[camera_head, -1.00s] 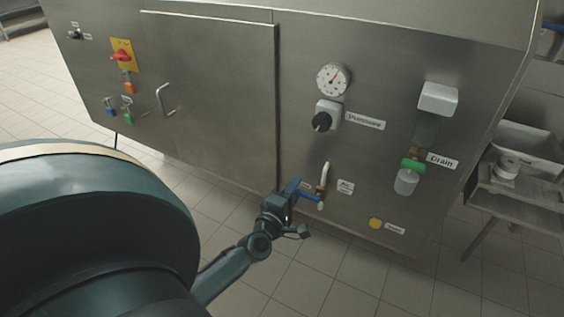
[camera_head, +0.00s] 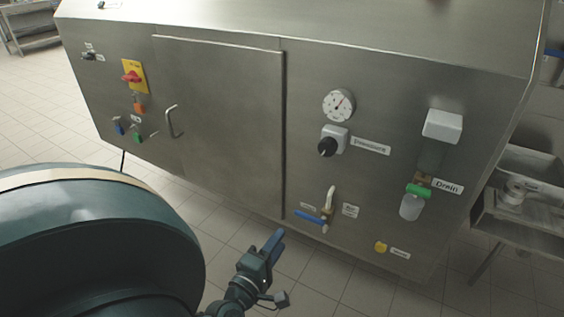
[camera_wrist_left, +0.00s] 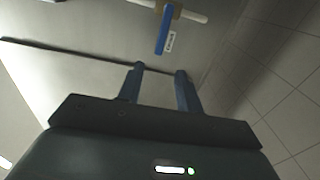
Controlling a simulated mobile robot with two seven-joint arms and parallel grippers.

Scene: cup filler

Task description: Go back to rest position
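My left gripper (camera_head: 274,243) is in front of the steel machine, below and left of a valve with a blue lever (camera_head: 309,217). In the left wrist view my left gripper (camera_wrist_left: 160,70) has its two blue fingers apart, with nothing between them. The blue lever (camera_wrist_left: 164,30) shows beyond the fingertips, apart from them. The lever lies nearly level in the head view. My right gripper is not in view.
A door handle (camera_head: 171,122) sticks out at left. Tiled floor (camera_head: 330,285) is clear below.

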